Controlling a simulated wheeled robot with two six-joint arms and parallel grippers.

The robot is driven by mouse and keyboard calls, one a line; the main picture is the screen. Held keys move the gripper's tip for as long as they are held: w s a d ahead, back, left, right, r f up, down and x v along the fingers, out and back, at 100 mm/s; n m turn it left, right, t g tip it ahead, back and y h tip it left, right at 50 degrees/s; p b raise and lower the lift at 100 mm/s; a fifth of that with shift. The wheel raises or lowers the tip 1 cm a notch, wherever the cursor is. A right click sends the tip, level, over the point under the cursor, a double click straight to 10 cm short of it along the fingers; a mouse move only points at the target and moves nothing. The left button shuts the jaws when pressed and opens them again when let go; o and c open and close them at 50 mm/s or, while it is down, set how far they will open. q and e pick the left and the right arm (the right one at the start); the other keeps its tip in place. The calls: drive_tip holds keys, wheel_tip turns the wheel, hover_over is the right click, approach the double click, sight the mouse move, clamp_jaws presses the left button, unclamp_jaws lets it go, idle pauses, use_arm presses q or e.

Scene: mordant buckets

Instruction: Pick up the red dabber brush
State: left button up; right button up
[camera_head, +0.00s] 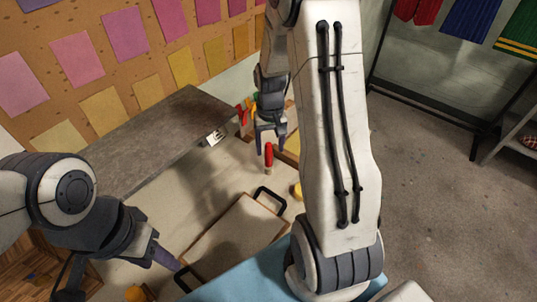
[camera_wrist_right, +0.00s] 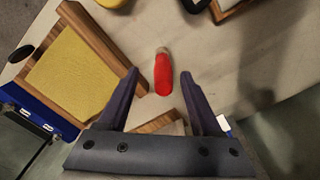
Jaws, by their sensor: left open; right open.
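The red dabber brush (camera_head: 269,157) is on the pale worktop in the head view, just below the tips of my right gripper (camera_head: 270,143). In the right wrist view the brush (camera_wrist_right: 162,76) shows a red body with a pale end pointing up the picture. It lies between the two fingers of my right gripper (camera_wrist_right: 158,80), with a gap on each side. My right gripper is open and holds nothing. My left gripper (camera_head: 165,265) is at the lower left of the head view, away from the brush; its fingers are only partly seen.
A tray with black handles (camera_head: 225,240) lies in front of the brush. A wooden frame with a yellow sheet (camera_wrist_right: 75,75) is beside it in the right wrist view. A dark raised shelf (camera_head: 150,140) runs along the left. A yellow object (camera_head: 298,191) is near my right arm.

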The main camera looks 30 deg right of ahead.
sight(269, 161)
drive_tip(key=shift+w+a+f, duration=0.15)
drive_tip(key=shift+a+f, duration=0.05)
drive_tip(key=shift+f, duration=0.9)
wheel_tip(269, 161, down, 4)
drive_tip(key=shift+f+p, duration=0.1)
drive_tip(key=shift+p, duration=0.9)
drive_tip(key=shift+f, duration=0.25)
drive_tip(key=shift+c, duration=0.3)
clamp_jaws()
